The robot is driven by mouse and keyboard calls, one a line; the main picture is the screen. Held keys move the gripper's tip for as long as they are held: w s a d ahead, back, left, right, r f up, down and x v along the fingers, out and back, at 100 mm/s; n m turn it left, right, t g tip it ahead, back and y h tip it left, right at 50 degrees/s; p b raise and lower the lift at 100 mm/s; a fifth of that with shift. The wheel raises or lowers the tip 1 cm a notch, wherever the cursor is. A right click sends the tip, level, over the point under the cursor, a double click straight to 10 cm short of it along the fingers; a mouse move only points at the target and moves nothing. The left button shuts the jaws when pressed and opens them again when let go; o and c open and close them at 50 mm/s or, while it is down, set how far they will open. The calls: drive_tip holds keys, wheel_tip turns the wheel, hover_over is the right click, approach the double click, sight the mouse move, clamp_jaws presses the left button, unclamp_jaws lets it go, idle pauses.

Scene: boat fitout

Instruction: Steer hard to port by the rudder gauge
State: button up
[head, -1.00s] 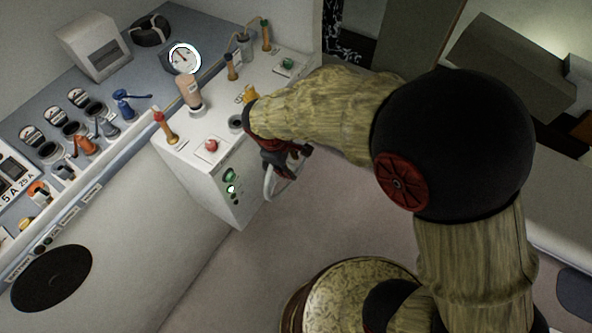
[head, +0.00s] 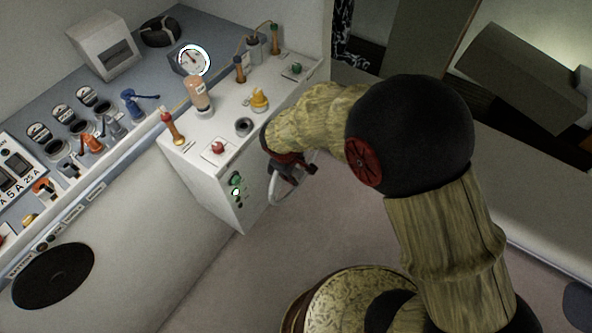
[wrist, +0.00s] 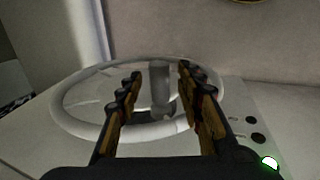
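The rudder gauge seems to be the round dial with a bright white rim (head: 193,60) at the back of the counter; its needle is too small to read surely. The steering wheel (head: 274,188) is a pale ring on the side of the white console, mostly hidden by my gripper in the head view. In the wrist view the wheel's rim (wrist: 150,132) and grey hub post show clearly. My gripper (wrist: 160,75) is open, its two fingers apart on either side of the hub in the picture, over the wheel. I cannot tell whether they touch it.
The white console (head: 215,200) carries a red button (head: 218,147), a yellow knob (head: 260,100), a red-topped lever (head: 172,130) and green side lights. A switch panel and several valve handles line the counter at left. The floor in front is clear.

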drive_tip(key=c, duration=0.3)
clamp_jaws()
idle(0.7)
